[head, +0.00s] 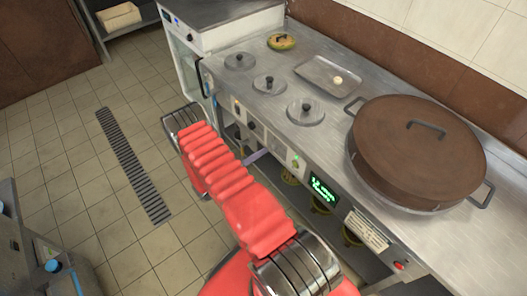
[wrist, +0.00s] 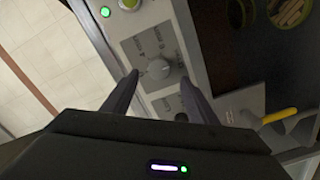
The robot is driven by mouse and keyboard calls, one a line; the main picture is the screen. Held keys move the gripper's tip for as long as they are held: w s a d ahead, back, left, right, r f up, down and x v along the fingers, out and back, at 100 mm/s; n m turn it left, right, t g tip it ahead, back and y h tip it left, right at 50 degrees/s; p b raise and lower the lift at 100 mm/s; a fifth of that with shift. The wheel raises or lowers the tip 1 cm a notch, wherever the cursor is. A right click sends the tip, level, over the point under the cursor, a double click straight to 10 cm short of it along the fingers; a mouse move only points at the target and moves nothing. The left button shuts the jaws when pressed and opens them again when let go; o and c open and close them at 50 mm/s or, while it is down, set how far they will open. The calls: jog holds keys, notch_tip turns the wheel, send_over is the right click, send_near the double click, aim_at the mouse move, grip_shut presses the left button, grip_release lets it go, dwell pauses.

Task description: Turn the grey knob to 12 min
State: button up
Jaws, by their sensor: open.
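The grey knob (wrist: 158,69) sits on a light square dial plate with small marks in the wrist view. My gripper (wrist: 159,78) is open, with one dark finger on each side of the knob in the picture. I cannot tell whether the fingers touch it. In the head view my red arm covers part of the stove's front panel, and a finger of my gripper (head: 257,155) shows beside the panel.
A green-lit button (wrist: 128,3) and a lower dial plate (wrist: 165,104) flank the knob. In the head view, a green-lit display (head: 323,187) is on the front panel. A large brown-lidded pot (head: 400,135) stands on the counter.

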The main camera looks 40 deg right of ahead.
jog(key=a, duration=0.9)
jog(key=shift+w, duration=0.45)
